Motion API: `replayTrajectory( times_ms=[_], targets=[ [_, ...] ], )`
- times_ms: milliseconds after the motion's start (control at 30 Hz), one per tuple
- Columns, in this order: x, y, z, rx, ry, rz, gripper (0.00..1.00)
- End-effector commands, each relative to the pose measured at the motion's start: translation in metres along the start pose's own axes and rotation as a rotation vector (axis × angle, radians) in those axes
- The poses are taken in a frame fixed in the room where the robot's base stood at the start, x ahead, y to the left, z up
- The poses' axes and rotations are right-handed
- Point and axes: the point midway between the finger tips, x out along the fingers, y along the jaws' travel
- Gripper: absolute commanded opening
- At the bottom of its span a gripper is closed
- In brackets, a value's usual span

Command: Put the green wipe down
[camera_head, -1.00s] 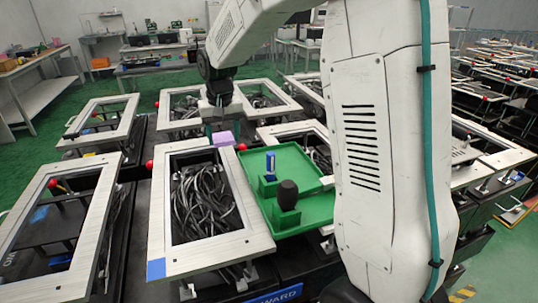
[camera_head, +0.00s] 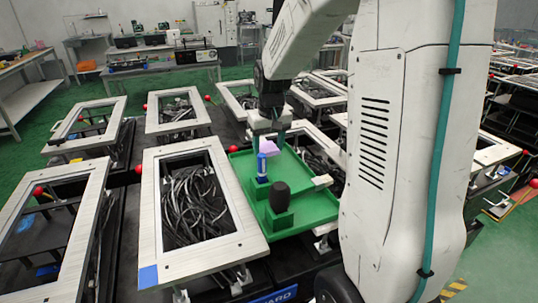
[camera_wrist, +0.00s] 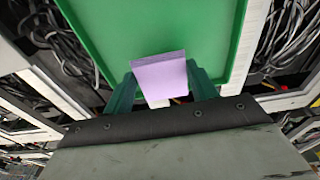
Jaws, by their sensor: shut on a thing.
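No green wipe shows; my gripper (camera_head: 268,138) is shut on a lilac block-like pad (camera_head: 268,148). In the wrist view the pad (camera_wrist: 160,78) sits between the two green fingers, its flat face toward the camera. The pad is held over the far part of a green tray (camera_head: 312,196), behind a blue upright item (camera_head: 262,168). In the wrist view the tray (camera_wrist: 150,22) fills the top of the picture beyond the pad. I cannot tell the exact height of the pad above the tray.
A dark rounded knob-like item (camera_head: 280,196) stands in a green holder in the tray. A small whitish piece (camera_head: 321,182) is at the tray's right side. A framed fixture full of grey cables (camera_head: 195,203) lies directly left. The tray's right part looks mostly bare.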

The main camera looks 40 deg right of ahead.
Motion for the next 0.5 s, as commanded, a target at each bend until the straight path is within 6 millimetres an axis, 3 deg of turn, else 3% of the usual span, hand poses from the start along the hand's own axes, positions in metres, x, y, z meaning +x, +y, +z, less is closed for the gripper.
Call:
replayTrajectory(
  times_ms=[200, 500],
  targets=[
    [0.032, 0.001, 0.004, 0.0, -0.003, 0.0, 0.24],
    [0.035, 0.001, 0.004, 0.0, 0.0, 0.0, 0.24]
  ],
)
